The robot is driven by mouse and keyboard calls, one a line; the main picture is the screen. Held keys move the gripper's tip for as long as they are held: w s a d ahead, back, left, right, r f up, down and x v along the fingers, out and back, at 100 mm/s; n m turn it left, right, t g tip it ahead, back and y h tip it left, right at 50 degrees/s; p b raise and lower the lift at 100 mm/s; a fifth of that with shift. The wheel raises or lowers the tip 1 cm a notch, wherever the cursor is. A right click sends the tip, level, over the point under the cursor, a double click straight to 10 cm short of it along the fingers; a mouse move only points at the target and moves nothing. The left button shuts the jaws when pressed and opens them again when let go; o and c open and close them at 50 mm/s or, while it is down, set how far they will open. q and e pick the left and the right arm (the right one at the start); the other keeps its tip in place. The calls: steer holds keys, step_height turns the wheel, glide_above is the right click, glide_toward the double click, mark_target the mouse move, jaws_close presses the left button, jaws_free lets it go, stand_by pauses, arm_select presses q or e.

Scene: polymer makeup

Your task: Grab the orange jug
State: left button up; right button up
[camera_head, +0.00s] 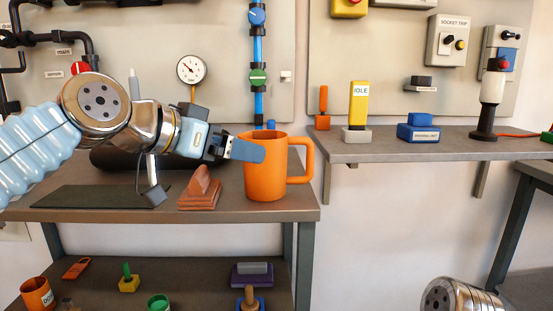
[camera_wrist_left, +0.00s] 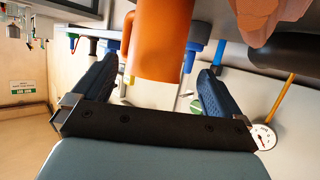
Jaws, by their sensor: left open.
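The orange jug (camera_head: 265,182) stands upright at the right end of the workbench in the head view, its handle to the right. My left gripper (camera_head: 255,151) comes in from the left at the height of the jug's upper body. One blue finger shows in front of the jug's upper left side; the other is hidden. In the left wrist view the jug (camera_wrist_left: 158,45) appears upside down, between the directions of the two spread fingers of the left gripper (camera_wrist_left: 155,75). The gripper is open; I cannot tell whether a finger touches the jug. My right gripper is out of view.
A reddish-brown block-like object (camera_head: 200,190) stands left of the jug, near a dark mat (camera_head: 90,197). A pressure gauge (camera_head: 191,69) and blue pipe are on the panel behind. The right shelf (camera_head: 375,150) holds several objects. The lower shelf holds small items.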

mark_target(279, 165)
arm_select(q)
steer(key=x, duration=0.3)
steer(key=shift+w+d+p, duration=0.15)
steer(key=shift+d+p, duration=0.05)
steer(key=shift+p, duration=0.2)
steer(key=shift+w+d, duration=0.2)
steer(key=shift+d, duration=0.1)
steer(key=p+x, duration=0.1)
steer(key=x, duration=0.3)
steer(key=shift+s+p, duration=0.15)
steer(key=shift+p, duration=0.25)
steer(key=shift+w+d+f, duration=0.2)
steer(key=shift+w+d, duration=0.05)
steer(key=shift+c, duration=0.5)
steer(key=c, duration=0.7)
